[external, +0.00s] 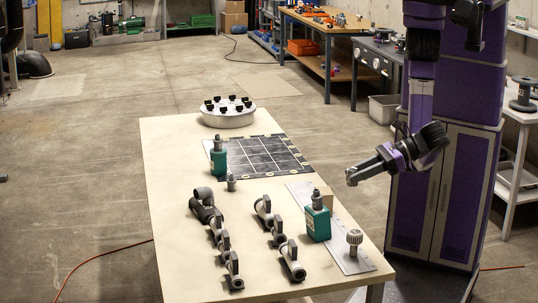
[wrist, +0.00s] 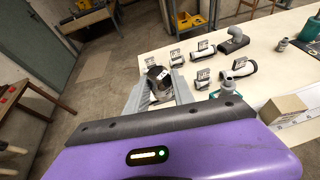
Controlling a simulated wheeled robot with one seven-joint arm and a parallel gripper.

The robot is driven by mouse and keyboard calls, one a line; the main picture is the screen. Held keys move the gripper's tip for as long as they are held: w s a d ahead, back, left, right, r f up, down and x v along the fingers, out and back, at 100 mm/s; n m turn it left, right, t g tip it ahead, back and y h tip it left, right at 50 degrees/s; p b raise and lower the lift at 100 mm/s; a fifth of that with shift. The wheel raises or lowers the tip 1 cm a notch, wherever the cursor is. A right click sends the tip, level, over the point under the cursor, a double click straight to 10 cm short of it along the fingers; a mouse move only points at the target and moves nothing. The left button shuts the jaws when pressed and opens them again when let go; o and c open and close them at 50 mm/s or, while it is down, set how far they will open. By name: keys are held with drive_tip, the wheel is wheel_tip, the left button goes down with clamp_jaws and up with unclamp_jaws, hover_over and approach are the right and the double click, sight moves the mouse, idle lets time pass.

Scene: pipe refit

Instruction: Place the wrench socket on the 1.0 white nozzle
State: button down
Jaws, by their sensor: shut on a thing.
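In the wrist view my gripper (wrist: 157,88) is shut on a dark grey, round piece with a small pale label, which looks like the wrench socket (wrist: 158,76). In the external view the held piece is too small to make out. I cannot tell which part is the 1.0 white nozzle. A pale ribbed round part (external: 354,238) stands upright on a grey plate at the table's front right.
Two green bottles (external: 317,222) (external: 218,160) with grey tops stand on the table (external: 180,268). A small grey fitting (external: 231,183), a black gridded mat (external: 262,155) and a round white holder (external: 229,118) with black knobs are farther back. A cardboard block (wrist: 283,107) stands beside the nearer bottle.

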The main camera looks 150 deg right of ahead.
sight(360, 231)
drive_tip(key=s+r+n+t, duration=0.1)
drive_tip(key=s+r, duration=0.3)
drive_tip(key=shift+y, duration=0.4)
drive_tip(key=f, duration=0.6)
drive_tip(key=f+b, duration=0.1)
drive_tip(key=f, duration=1.3)
drive_tip(key=shift+w+a, duration=0.2)
drive_tip(key=shift+a, duration=0.15)
drive_tip(key=shift+f, duration=0.1)
drive_tip(key=c, duration=1.1)
unclamp_jaws()
drive_tip(key=shift+s+a, duration=0.15)
drive_tip(key=v, duration=1.1)
drive_tip(key=shift+s+a+r+b, duration=0.2)
drive_tip(key=shift+s+r+b, duration=0.05)
drive_tip(key=shift+b, duration=0.05)
